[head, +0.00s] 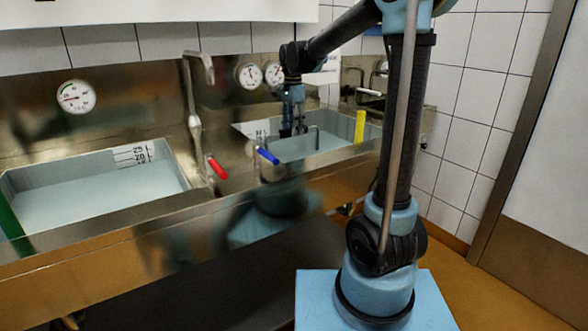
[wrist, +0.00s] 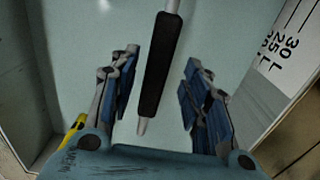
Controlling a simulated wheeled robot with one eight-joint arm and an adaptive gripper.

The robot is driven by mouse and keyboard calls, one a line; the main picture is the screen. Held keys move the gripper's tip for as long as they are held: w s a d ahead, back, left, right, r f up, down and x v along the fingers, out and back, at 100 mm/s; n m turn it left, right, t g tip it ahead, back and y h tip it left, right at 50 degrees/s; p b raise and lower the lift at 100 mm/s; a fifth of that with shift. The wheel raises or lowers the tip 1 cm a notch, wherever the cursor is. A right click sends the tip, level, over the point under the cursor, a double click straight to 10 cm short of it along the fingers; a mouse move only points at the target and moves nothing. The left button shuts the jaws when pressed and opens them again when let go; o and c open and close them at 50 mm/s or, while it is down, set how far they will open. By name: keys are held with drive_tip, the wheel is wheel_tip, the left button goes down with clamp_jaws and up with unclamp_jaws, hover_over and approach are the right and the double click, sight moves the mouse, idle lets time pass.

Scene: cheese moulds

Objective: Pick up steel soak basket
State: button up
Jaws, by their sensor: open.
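My gripper (head: 291,128) points down over the right basin (head: 330,152), which holds pale liquid. In the wrist view its blue-padded fingers (wrist: 160,66) are open, one on each side of a black grip (wrist: 155,88) with bare metal ends. I take this grip for the handle of the steel soak basket; the fingers stand apart from it. The basket's body does not show in either view.
A scale with numbers (wrist: 285,40) lines the basin wall. A yellow strip (head: 360,126) stands at its right.

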drive_tip(key=shift+s+d+f, duration=0.1)
drive_tip(key=shift+s+f, duration=0.05)
drive_tip(key=shift+f, duration=1.75)
clamp_jaws()
drive_tip(key=shift+r, duration=0.1)
